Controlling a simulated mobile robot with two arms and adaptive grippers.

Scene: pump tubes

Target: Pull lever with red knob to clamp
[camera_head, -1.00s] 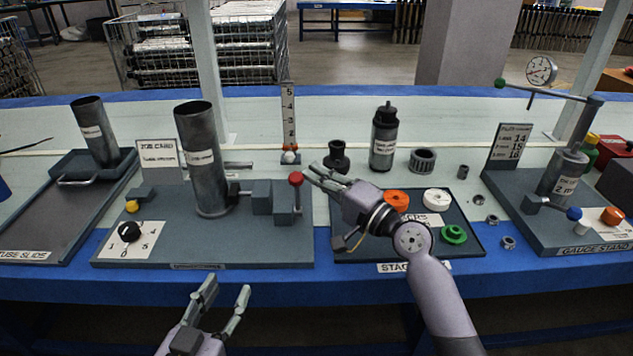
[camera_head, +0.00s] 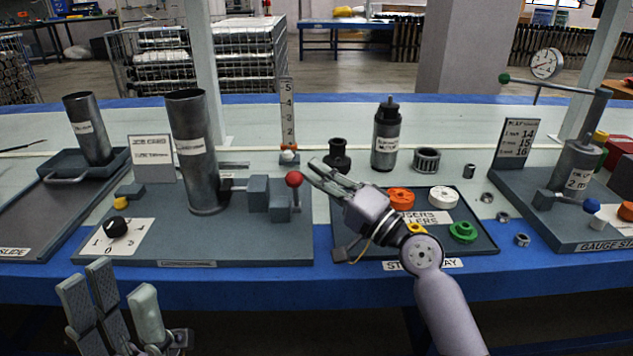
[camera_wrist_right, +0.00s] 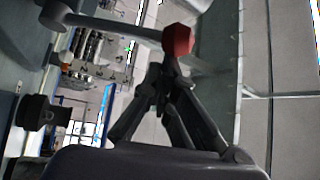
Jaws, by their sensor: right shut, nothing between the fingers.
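The lever's red knob (camera_head: 294,179) stands upright on its rod beside grey blocks (camera_head: 268,198) on the clamp fixture's base plate (camera_head: 250,246). A metal tube (camera_head: 190,150) stands upright on the same plate. My right gripper (camera_head: 312,168) is shut and empty, its fingertips just right of the knob. In the right wrist view the knob (camera_wrist_right: 178,40) lies just beyond the fingertips (camera_wrist_right: 160,75); whether they touch cannot be told. My left gripper (camera_head: 120,290) is in front of the fixture, low in the view, with its fingers apart and nothing between them.
A tray with orange, white and green rings (camera_head: 462,232) lies under my right arm. A black dial knob (camera_head: 115,228) sits on the fixture's left. A gauge stand (camera_head: 575,180) is at the right, and a numbered post (camera_head: 288,115) stands behind the lever.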

